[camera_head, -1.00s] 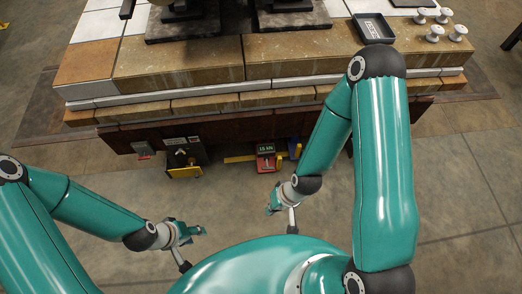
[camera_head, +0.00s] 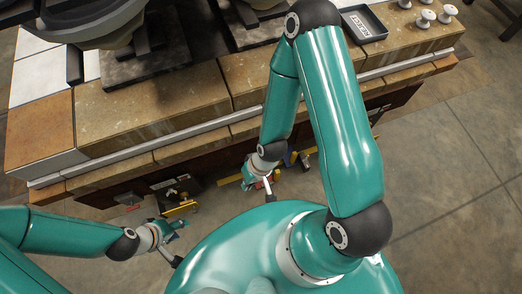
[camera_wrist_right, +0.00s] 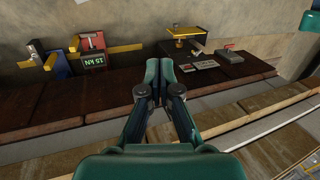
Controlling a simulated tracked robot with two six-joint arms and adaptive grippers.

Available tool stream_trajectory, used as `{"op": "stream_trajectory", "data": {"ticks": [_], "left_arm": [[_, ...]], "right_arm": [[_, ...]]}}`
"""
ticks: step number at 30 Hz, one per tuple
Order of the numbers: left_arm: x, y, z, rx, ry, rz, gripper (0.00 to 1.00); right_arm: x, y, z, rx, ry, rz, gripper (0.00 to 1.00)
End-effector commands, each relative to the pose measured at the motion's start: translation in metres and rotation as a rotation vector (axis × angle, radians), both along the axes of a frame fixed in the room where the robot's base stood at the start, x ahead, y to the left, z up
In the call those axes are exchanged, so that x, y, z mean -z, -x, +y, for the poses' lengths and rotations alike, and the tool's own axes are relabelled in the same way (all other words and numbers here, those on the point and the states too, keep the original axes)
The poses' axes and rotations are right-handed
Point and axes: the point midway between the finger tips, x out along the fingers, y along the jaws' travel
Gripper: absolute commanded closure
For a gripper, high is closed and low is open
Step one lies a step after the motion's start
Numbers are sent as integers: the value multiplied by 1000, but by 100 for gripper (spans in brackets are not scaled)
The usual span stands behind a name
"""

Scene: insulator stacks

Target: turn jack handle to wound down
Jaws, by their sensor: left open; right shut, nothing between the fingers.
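No part is clear enough for me to say it is the jack handle. A red box (camera_wrist_right: 92,42) with a lit "15 kN" readout stands beside a blue part (camera_wrist_right: 36,52) with yellow bars in the right wrist view. A yellow-topped dark unit (camera_wrist_right: 185,35) stands right of them; it also shows in the head view (camera_head: 180,207). My right gripper (camera_wrist_right: 166,68) is shut and empty, its fingertips between these groups in the picture. In the head view the right gripper (camera_head: 249,171) is near the bench front. My left gripper (camera_head: 180,225) is open and empty, below the yellow-topped unit.
The stone-topped bench (camera_head: 115,115) crosses the head view at a slant, with dark stack bases on it. A black "REJECT" tray (camera_head: 363,25) and small white insulators (camera_head: 422,19) are at upper right. Bare floor (camera_head: 455,170) lies to the right.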

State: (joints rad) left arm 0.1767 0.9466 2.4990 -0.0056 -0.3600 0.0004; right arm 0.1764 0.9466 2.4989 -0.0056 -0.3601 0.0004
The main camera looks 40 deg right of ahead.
Motion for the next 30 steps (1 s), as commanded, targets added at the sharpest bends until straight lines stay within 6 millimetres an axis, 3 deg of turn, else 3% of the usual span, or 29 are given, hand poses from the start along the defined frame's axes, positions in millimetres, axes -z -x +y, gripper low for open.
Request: {"op": "stream_trajectory", "data": {"ticks": [6,9,14,17,20,24,30], "left_arm": [[0,0,0,0,0,0,58],[2,0,0,0,0,0,50],[25,0,0,0,0,0,50],[53,0,0,0,0,0,50],[90,0,0,0,0,0,50],[146,0,0,0,0,0,50],[215,0,0,0,0,0,50]], "right_arm": [[0,0,0,0,0,1,100],[3,0,-1,13,1,4,100],[33,-8,-9,186,18,61,100],[73,-17,-24,439,37,142,100],[124,-28,-45,805,53,251,100],[202,-43,-78,1429,52,425,100],[297,-61,-118,2296,-18,658,100]]}}
